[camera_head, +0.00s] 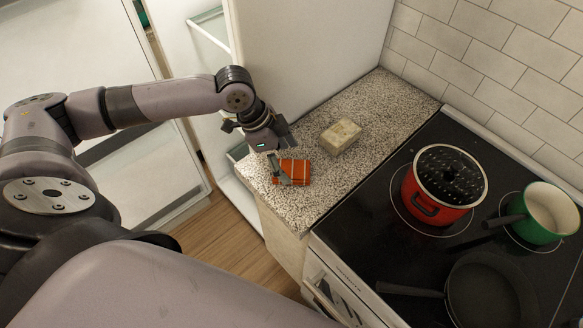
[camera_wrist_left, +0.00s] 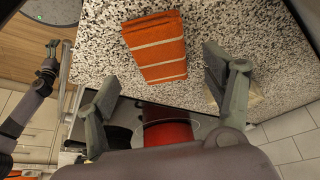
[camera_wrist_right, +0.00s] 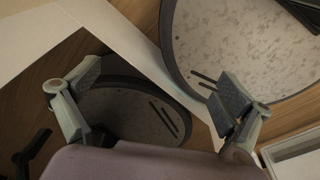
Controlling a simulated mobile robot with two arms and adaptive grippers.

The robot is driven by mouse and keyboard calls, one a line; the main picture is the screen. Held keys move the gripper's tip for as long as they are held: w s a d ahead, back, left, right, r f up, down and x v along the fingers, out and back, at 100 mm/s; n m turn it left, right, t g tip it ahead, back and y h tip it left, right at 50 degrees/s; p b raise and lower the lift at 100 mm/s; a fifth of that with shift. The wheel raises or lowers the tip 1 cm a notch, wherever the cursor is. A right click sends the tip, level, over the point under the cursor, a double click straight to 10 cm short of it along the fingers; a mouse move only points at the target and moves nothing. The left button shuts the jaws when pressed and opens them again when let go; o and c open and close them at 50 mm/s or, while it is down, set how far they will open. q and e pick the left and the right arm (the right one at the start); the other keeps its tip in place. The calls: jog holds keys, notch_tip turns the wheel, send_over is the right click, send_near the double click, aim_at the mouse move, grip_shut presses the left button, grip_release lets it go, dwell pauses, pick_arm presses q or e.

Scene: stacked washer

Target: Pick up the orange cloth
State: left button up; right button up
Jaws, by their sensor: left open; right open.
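The orange cloth (camera_head: 293,171) is a folded rectangle with pale stripes, lying flat on the speckled counter near its left edge. In the left wrist view the cloth (camera_wrist_left: 156,48) lies beyond the fingers, between their directions and nearer the upper middle. My left gripper (camera_head: 281,172) is over the cloth, with a finger in front of part of it; its open fingers also show in the left wrist view (camera_wrist_left: 155,100). I cannot tell whether a finger touches the cloth. My right gripper (camera_wrist_right: 150,95) is open and empty, low over the floor, away from the counter.
A pale sponge-like block (camera_head: 340,136) lies on the counter (camera_head: 385,105) behind the cloth. To the right, the black stove (camera_head: 365,235) holds a red pot (camera_head: 432,207), a green pot (camera_head: 545,215) and a dark pan (camera_head: 490,290). A white fridge wall (camera_head: 300,50) rises behind the counter.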

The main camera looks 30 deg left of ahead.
aim_at(292, 168)
pick_arm(q)
jog(key=shift+x, duration=1.6)
jog(key=shift+f+p, duration=0.2)
jog(key=shift+p, duration=0.25)
jog(key=c, duration=1.2)
